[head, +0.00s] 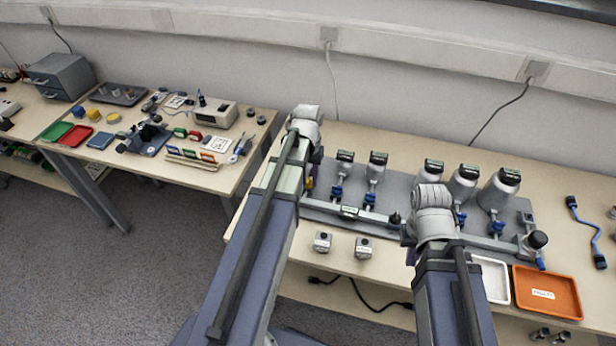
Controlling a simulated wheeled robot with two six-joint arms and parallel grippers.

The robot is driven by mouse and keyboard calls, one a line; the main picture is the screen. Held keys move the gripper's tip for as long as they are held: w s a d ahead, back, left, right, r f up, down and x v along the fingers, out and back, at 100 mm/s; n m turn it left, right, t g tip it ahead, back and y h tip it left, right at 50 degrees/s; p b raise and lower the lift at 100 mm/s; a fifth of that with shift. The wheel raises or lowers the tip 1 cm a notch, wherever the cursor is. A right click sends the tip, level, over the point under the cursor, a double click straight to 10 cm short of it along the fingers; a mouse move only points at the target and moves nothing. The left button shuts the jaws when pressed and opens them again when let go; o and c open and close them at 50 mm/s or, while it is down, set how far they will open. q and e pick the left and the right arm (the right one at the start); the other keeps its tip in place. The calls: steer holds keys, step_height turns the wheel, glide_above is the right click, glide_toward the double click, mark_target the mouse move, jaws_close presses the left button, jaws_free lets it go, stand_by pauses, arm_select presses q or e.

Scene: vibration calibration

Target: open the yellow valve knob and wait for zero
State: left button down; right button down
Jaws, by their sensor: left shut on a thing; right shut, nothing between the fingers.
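The yellow valve knob (309,184) shows only as a small yellow patch at the left end of the grey manifold (349,212), beside my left arm. My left gripper (316,160) is at this end, pointing down and shut on the knob; its fingertips are mostly hidden behind my wrist and arm. My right gripper (407,236) is shut and empty over the front middle of the manifold, largely hidden by my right wrist. Several gauges with dark displays, such as one at the left (345,157) and one at the right (510,177), stand behind the pipe; their readings are too small to read.
Two small grey boxes (363,248) stand at the bench's front. A white tray (476,262) and an orange labelled tray (519,302) lie at the right. A blue-ended cable (584,232) lies at far right. A cluttered second bench (215,182) stands left.

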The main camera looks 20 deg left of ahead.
mark_target(308, 180)
stand_by(0.4)
arm_select(q)
steer(key=c, duration=0.5)
jaws_free()
steer(key=shift+r, duration=0.1)
arm_select(e)
steer(key=shift+r, duration=0.1)
arm_select(q)
step_height(308, 180, up, 8)
steer(key=p, duration=0.8)
steer(key=shift+f, duration=0.2)
arm_select(e)
step_height(308, 180, up, 8)
steer(key=shift+f, duration=0.2)
arm_select(q)
steer(key=shift+d, duration=0.1)
